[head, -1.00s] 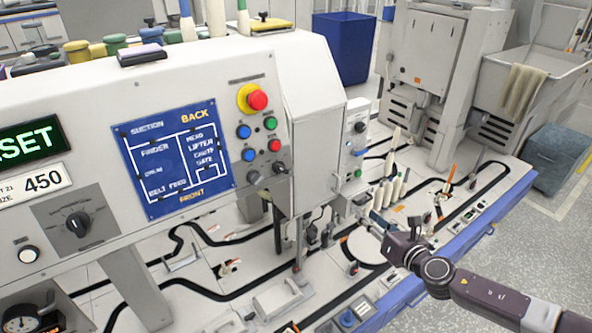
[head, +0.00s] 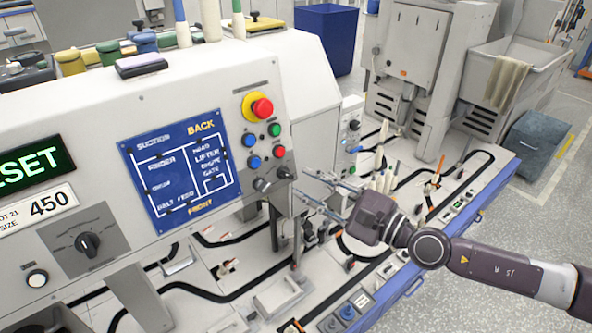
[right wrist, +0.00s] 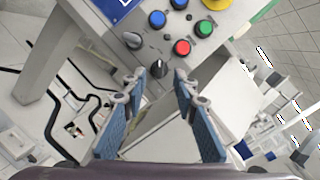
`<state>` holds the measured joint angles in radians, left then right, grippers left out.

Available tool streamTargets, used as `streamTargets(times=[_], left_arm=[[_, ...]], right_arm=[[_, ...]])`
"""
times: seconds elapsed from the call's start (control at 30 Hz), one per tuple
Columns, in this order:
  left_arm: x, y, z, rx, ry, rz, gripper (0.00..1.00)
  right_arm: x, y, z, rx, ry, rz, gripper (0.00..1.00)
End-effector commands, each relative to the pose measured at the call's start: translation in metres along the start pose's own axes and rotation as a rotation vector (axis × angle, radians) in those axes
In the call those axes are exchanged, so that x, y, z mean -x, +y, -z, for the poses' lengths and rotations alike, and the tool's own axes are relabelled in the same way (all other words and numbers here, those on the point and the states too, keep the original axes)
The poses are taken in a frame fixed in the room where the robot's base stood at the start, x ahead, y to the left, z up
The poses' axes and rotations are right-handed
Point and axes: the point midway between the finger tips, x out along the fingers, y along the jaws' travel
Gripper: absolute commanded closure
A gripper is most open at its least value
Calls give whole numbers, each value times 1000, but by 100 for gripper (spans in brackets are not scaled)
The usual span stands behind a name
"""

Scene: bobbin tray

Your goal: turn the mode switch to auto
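I cannot read which is the mode switch. My right gripper (head: 302,182) is open and empty, just right of the right knob and pointing at the panel. In the right wrist view, the right knob (right wrist: 159,68) shows ahead between the open fingers (right wrist: 157,84), apart from them. The left knob (right wrist: 133,40) is up and left of it. A larger rotary knob (head: 87,244) is at the panel's left. My left gripper is out of view.
A red emergency stop (head: 262,108) on a yellow ring and blue, green and red buttons (head: 279,152) sit above the knobs. A blue diagram panel (head: 182,170) is to their left. Below, the machine deck (head: 240,250) carries several small fixtures and upright pegs.

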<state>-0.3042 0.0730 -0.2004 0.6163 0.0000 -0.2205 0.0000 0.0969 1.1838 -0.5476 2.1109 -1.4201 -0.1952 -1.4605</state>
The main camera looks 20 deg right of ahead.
Motion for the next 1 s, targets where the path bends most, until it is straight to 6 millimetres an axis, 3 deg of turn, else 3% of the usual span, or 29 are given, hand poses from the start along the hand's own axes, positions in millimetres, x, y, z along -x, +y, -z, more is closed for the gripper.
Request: streamTargets(times=[0.03,0.3,0.7,0.93,1.0], left_arm=[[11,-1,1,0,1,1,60],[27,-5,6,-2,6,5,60],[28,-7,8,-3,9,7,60],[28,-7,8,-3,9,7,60],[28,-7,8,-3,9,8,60]], right_arm=[[-8,-5,-6,-4,-4,3,73],[-33,-1,-3,-3,-3,-1,73],[-38,1,-1,-1,-1,-3,73],[-38,1,-1,-2,-1,-2,98],[-38,1,-1,-2,-1,-2,100]])
